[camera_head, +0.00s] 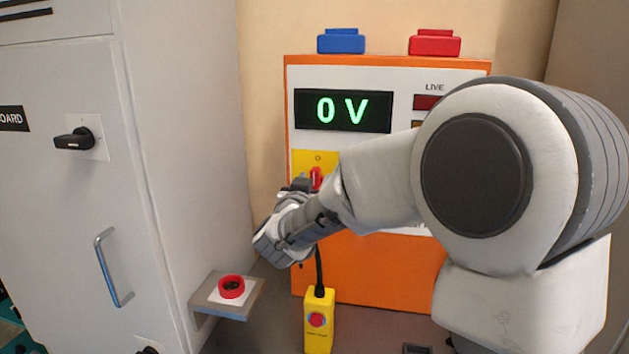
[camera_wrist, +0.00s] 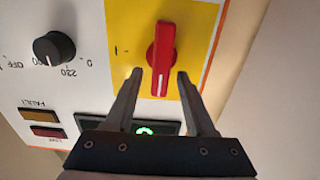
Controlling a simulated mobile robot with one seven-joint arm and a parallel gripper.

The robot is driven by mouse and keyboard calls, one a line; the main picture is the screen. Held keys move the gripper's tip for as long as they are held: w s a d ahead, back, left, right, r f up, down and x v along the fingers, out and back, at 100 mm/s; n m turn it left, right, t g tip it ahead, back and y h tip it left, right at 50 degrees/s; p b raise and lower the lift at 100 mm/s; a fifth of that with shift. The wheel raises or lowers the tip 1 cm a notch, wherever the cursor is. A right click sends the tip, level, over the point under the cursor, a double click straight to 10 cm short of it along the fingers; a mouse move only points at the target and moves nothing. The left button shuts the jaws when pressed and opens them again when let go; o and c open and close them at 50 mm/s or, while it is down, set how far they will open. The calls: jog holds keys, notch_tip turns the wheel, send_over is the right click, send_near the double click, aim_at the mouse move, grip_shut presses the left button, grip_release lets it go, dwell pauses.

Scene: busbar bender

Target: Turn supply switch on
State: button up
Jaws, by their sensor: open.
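The supply switch is a red rotary handle (camera_wrist: 161,58) on a yellow plate (camera_wrist: 190,20), seen upside down in the wrist view. Its handle lies along the picture's vertical, with a white line near its lower end. In the head view the red handle (camera_head: 316,177) is partly hidden behind my arm, on the orange and white panel (camera_head: 390,270). My gripper (camera_wrist: 159,74) is open, with one finger on each side of the handle's lower end. A gap shows on both sides; I cannot tell the depth. The panel display (camera_head: 343,111) reads 0 V.
A black knob (camera_wrist: 54,48) and the FAULT (camera_wrist: 39,115) and LIVE (camera_wrist: 46,131) lamps, both dark, are beside the switch. A grey cabinet (camera_head: 170,150) with a black handle (camera_head: 74,139), a red ring on a shelf (camera_head: 231,287) and a yellow pendant (camera_head: 319,320) stand nearby.

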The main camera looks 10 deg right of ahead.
grip_shut()
jog(key=shift+b, duration=0.35)
jog(key=shift+s+d+f+m+b, duration=0.15)
jog(key=shift+d+f+m+b, duration=0.2)
jog(key=shift+m+b, duration=2.45)
jog(key=shift+s+d+f+m+b, duration=0.15)
jog(key=shift+d+f+m+b, duration=0.15)
jog(key=shift+m+b, duration=2.45)
jog(key=shift+s+d+f+m+b, duration=0.15)
jog(key=shift+d+f+m+b, duration=0.2)
jog(key=shift+m+b, duration=2.45)
jog(key=shift+m+p, duration=0.5)
jog(key=shift+m, duration=0.25)
grip_release()
